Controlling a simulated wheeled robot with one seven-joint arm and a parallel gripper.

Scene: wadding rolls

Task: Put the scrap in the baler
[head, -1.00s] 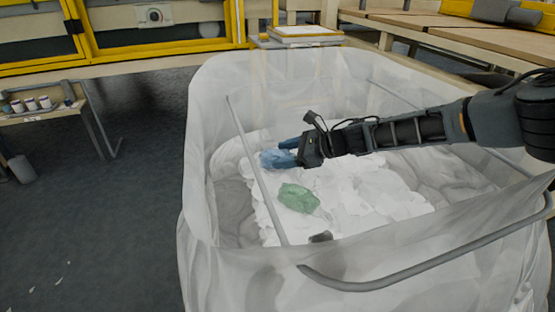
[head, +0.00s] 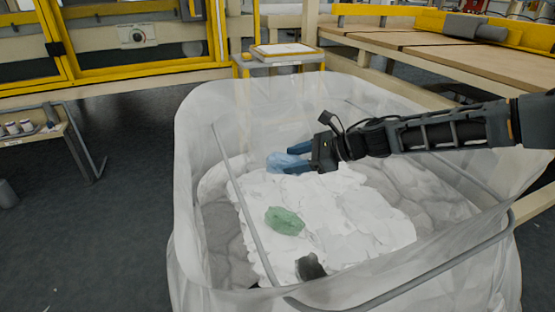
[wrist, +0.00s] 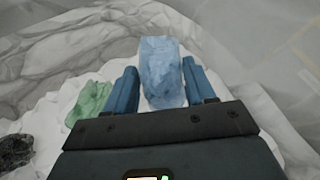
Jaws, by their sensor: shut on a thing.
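My gripper (head: 289,158) is shut on a crumpled, translucent blue piece of scrap (head: 281,163) inside the large clear-lined bin (head: 185,150). In the wrist view the blue piece (wrist: 162,72) stands between the two blue fingers (wrist: 160,88). A crumpled green piece (head: 285,221) lies on the white wadding (head: 360,215), to the left of my gripper in the wrist view (wrist: 88,103). A dark piece (head: 310,267) lies nearer the bin's front. I cannot tell for certain which machine is the baler.
A yellow-framed machine (head: 140,65) with a round dial stands behind the bin at left. A small stand (head: 280,58) is behind the bin, and a long wooden bench (head: 450,60) runs at back right. Grey rails cross the bin's sides. Open floor (head: 90,235) lies at left.

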